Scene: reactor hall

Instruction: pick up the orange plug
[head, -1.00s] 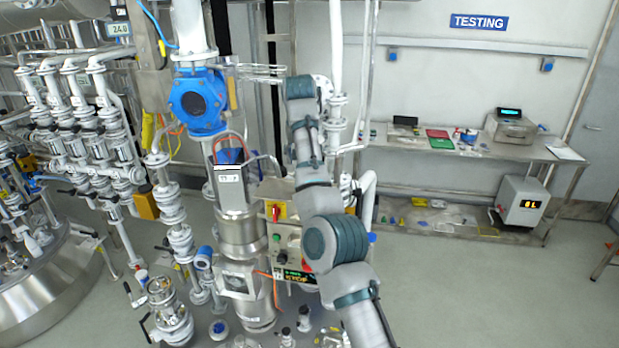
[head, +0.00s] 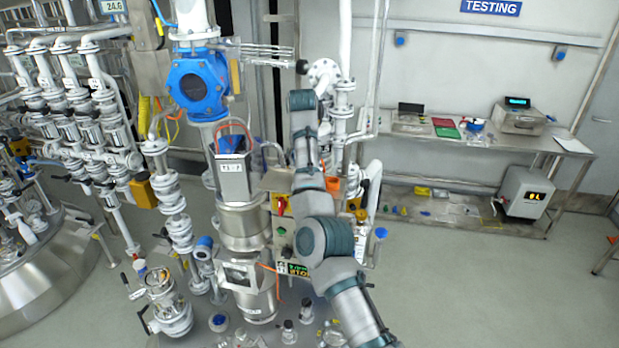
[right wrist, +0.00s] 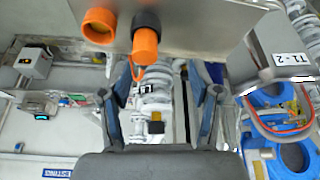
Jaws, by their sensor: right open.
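In the right wrist view an orange plug (right wrist: 146,47) with a black end shows at the top, against a grey metal box (right wrist: 205,22). A second orange round piece (right wrist: 99,24) sits left of it by the same box; which is the plug of the task I cannot tell for sure. My right gripper (right wrist: 162,80) is open and empty. Its two fingers point toward the box, with the black-ended plug ahead of the gap, nearer the left finger. In the head view an orange patch (head: 332,184) shows beside my right arm, whose gripper I cannot make out. My left gripper is not in view.
A labelled metal canister (right wrist: 287,72) stands close on the right in the wrist view. In the head view a blue valve (head: 198,86) and pipes stand left of my arm. A bench (head: 480,140) is at the back right. The floor (head: 470,285) at right is clear.

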